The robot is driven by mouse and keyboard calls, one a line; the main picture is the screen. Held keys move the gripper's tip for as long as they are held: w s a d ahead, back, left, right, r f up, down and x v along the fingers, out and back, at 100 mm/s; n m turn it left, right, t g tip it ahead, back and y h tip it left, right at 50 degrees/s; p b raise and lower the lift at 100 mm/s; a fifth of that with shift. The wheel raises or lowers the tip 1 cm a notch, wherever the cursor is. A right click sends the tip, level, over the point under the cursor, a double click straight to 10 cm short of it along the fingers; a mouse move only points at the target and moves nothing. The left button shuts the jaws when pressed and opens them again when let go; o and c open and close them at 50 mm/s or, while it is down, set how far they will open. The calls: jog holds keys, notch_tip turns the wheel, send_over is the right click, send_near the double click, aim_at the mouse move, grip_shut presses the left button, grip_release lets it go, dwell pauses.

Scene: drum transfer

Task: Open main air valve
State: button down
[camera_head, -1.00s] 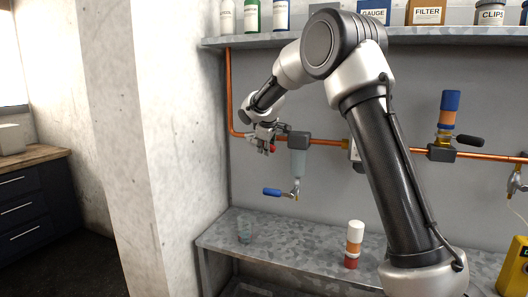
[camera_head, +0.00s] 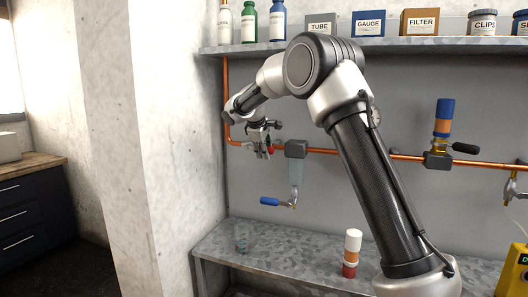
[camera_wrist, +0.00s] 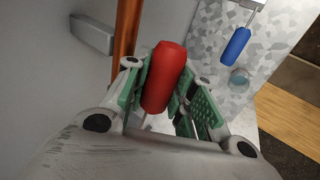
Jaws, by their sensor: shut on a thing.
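A red valve handle (camera_wrist: 165,77) lies between my gripper's green-padded fingers in the wrist view. My gripper (camera_wrist: 168,92) is shut on it. In the head view my gripper (camera_head: 264,148) is at the copper pipe near the left wall corner, and a bit of the red handle (camera_head: 270,149) shows there. The grey block (camera_head: 296,149) on the pipe is just to its right. The valve body behind the handle is mostly hidden by my fingers, so I cannot tell how far the handle is turned.
The copper pipe (camera_head: 400,157) runs along the grey back wall. A blue-handled tap (camera_head: 270,201) hangs below the block, above the metal bench (camera_head: 300,255). A clear cup (camera_head: 241,240) and a white, orange and red cylinder (camera_head: 352,252) stand on the bench. The shelf (camera_head: 230,49) holds bottles and boxes.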

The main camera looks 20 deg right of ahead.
jog(key=c, duration=1.2)
grip_release()
jog(key=shift+o, duration=0.2)
jog(key=v, duration=1.2)
jog(key=shift+w, duration=0.15)
